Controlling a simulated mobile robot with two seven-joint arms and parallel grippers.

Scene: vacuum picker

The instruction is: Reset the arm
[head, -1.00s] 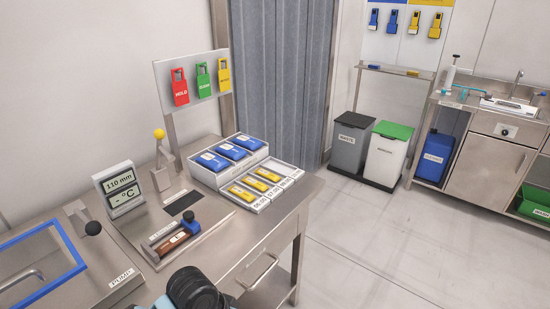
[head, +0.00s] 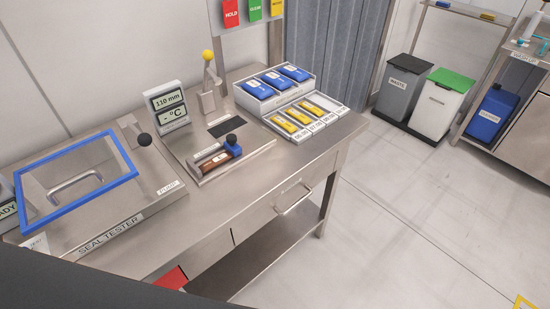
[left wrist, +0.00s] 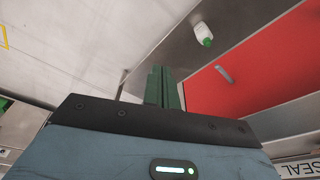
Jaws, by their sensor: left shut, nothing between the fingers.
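My left gripper (left wrist: 165,88) shows in the left wrist view with its dark green fingers together and nothing between them. It is in the air, with pale floor and a red panel behind it. In the head view neither gripper shows. A dark shape fills the bottom left corner there, and I cannot tell which part it is.
The steel bench holds the seal tester with its blue-framed lid (head: 75,185), a 110 mm display (head: 167,107), a yellow-knobbed lever (head: 208,80), blue packs (head: 276,80) and yellow packs (head: 298,118). Bins (head: 402,87) stand behind. Floor at right is clear.

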